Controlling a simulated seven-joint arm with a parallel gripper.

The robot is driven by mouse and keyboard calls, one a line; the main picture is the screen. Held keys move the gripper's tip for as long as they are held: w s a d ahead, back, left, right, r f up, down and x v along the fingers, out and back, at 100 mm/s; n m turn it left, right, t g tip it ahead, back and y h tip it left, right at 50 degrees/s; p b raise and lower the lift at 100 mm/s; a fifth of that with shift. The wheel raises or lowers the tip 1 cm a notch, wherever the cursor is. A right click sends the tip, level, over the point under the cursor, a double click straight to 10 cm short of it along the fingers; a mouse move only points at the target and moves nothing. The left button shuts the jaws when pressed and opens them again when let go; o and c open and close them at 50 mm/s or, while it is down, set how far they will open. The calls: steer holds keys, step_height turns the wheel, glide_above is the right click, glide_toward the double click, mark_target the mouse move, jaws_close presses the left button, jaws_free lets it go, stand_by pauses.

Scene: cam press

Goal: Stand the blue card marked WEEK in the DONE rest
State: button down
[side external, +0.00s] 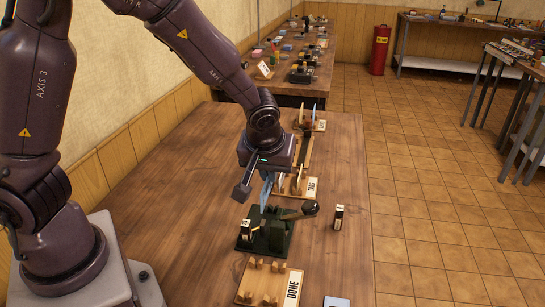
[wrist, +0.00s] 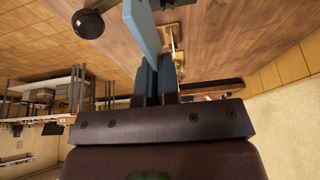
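My gripper (side external: 268,176) is above the table behind the green press, pointing down. It is shut on a blue card (side external: 266,190), which hangs below the fingers. The card also shows in the wrist view (wrist: 142,30), sticking out past the fingertips (wrist: 157,78). No mark can be read on it. The DONE rest (side external: 268,283) is a light wooden base with several pegs and a white DONE label, at the near end of the table. No card stands in it. The held card is well apart from it, on the far side of the press.
The dark green press (side external: 270,234) stands between my gripper and the DONE rest, its lever ending in a black knob (side external: 310,208). A small labelled block (side external: 339,217) stands to its right. Another wooden rest (side external: 311,186) is by my gripper. A farther rest (side external: 318,126) holds cards.

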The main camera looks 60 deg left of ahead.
steer(key=s+d, duration=0.5)
steer(key=s, duration=0.2)
step_height(320, 180, down, 8)
steer(key=shift+s+d, duration=0.15)
steer(key=shift+d, duration=0.05)
stand_by(0.3)
steer(key=shift+f, duration=3.5)
steer(key=shift+f, duration=0.25)
steer(key=c, duration=0.7)
jaws_free()
steer(key=shift+r, duration=0.1)
